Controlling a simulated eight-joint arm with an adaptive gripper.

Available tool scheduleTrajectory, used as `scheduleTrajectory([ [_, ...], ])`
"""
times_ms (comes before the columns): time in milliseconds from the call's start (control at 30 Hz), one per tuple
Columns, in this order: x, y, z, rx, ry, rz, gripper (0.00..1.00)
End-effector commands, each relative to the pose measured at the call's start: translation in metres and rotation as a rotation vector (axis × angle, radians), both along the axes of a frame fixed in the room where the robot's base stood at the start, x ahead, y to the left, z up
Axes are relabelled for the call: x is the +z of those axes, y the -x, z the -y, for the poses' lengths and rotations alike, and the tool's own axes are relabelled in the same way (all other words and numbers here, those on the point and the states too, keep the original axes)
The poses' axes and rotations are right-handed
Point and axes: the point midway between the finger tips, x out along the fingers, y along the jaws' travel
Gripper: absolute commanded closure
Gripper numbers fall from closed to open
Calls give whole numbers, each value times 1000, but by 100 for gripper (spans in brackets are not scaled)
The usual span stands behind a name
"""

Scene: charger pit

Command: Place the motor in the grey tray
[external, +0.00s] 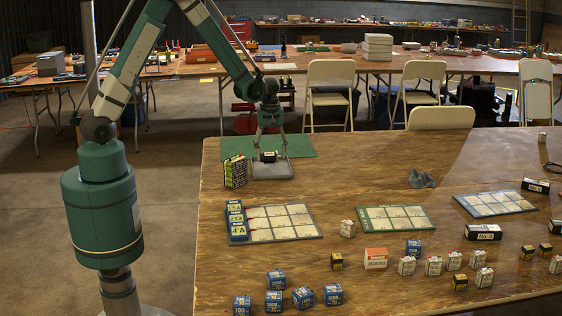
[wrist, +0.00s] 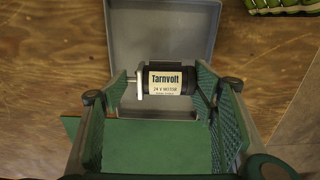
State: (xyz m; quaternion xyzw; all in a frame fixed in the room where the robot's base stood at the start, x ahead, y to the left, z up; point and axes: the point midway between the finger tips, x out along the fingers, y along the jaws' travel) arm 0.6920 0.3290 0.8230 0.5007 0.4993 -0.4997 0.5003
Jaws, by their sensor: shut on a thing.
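The motor (wrist: 168,79) is a black cylinder with a cream label reading "Tarnvolt 24 V MOTOR" and a metal end. It also shows as a small dark shape in the external view (external: 268,157). My gripper (external: 268,155) is shut on the motor, with a finger at each end of it; it also shows in the wrist view (wrist: 165,90). The grey tray (external: 272,174) lies at the far left of the table. In the wrist view the tray (wrist: 150,30) is behind and below the motor. I cannot tell whether the motor touches the tray.
A green mat (external: 300,147) lies under the tray's far side. A green-and-black patterned box (external: 235,172) stands just left of the tray. Sectioned boards (external: 282,221), a grey lump (external: 421,179) and several small boxes (external: 376,258) occupy the table. Bare wood lies right of the tray.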

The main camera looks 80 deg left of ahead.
Motion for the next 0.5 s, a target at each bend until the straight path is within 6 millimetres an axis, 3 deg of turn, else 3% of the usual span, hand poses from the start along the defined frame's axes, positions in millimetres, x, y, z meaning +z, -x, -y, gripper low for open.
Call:
scheduleTrajectory([
  [233,-25,0,0,0,0,0,61],
  [500,-28,0,0,0,0,0,61],
])
